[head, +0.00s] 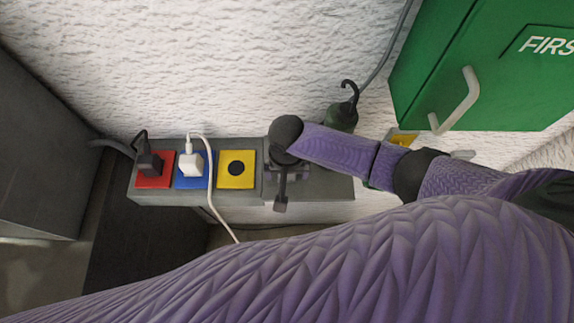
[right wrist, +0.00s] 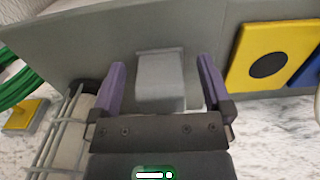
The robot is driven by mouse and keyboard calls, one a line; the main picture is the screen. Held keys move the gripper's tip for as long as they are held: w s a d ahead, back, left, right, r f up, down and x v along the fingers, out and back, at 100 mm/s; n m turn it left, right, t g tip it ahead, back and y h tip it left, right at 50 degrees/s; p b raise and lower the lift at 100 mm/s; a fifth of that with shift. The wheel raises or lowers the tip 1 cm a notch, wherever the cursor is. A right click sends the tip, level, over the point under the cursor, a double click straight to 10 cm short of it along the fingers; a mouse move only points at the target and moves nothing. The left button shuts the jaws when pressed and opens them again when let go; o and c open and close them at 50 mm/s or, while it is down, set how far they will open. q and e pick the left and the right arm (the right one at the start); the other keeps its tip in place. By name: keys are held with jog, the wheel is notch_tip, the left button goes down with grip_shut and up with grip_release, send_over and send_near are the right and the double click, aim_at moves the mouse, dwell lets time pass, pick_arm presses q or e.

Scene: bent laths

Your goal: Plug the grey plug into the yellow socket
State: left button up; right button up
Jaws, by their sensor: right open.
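The yellow socket (head: 236,180) is a yellow square plate with a dark round hole, third from the left on a grey trunking; nothing is in its hole. It also shows at the upper right of the right wrist view (right wrist: 257,78). The grey plug (right wrist: 160,90) is a light grey block, seen in the right wrist view between my fingers. My right gripper (right wrist: 165,92) is open, one purple finger on each side of the plug, with gaps visible. In the head view my right gripper (head: 284,175) is just right of the yellow socket and largely hides the plug. My left gripper is not in view.
Left of the yellow socket, a white plug (head: 190,164) sits in the blue socket and a black plug (head: 150,163) in the red one. A white cable hangs beside the yellow plate. A green first-aid cabinet (head: 470,75) and a dark green object (head: 342,118) stand at right.

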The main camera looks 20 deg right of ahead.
jog(key=c, duration=1.3)
jog(key=shift+o, duration=0.2)
notch_tip(320, 180, up, 10)
jog(key=p, duration=0.2)
jog(key=shift+p, duration=0.35)
